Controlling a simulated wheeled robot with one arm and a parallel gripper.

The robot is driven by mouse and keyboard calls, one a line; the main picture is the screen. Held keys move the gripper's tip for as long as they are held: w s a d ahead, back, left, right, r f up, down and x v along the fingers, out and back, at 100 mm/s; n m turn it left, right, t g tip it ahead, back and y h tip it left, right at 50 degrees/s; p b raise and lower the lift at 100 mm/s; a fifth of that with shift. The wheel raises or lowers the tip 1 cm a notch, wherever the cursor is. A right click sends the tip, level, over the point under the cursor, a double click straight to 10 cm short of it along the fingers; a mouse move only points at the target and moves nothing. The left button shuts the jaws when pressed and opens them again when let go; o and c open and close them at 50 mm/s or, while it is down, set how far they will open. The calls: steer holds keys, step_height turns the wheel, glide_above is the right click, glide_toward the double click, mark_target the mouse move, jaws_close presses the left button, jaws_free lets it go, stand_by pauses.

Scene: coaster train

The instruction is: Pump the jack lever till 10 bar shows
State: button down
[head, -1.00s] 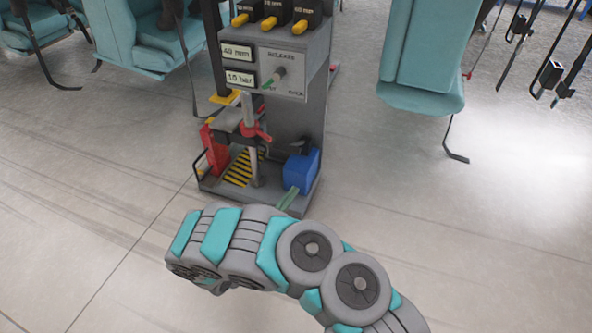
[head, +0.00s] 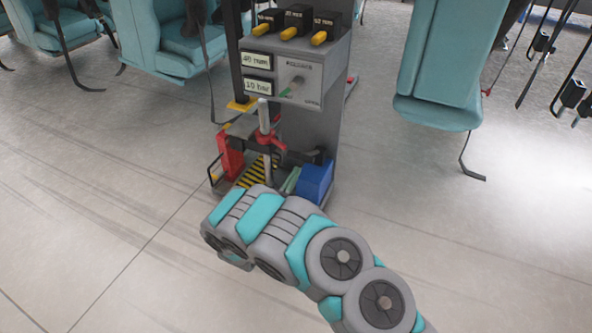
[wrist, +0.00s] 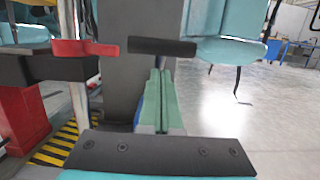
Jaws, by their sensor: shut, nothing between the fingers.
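The jack stand's lower display (head: 258,87) appears to read 10 bar. The display above it reads 40 mm. A black bar-shaped handle, seemingly the jack lever (wrist: 162,46), shows in the wrist view just beyond my fingertips. In the head view it is small and dark above the blue box. My gripper (wrist: 160,75) has green fingers, shut and empty, pointing at the bar's underside. I cannot tell whether they touch it. In the head view my gripper (head: 291,180) is low at the stand's front, left of the blue box, partly hidden by my arm.
A red clamp handle (wrist: 85,48) lies left of the lever. A blue box (head: 316,181) sits at the base.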

steer(key=shift+w+d+r, duration=0.2)
steer(key=shift+w+r, duration=0.25)
steer(key=shift+r, duration=0.3)
steer(key=shift+w+d+r, duration=0.1)
steer(key=shift+w+r, duration=0.25)
steer(key=shift+r, duration=0.3)
steer(key=f+v, duration=0.2)
steer(key=v, duration=1.1)
steer(key=shift+w, duration=0.2)
steer(key=shift+d, duration=0.1)
stand_by(0.8)
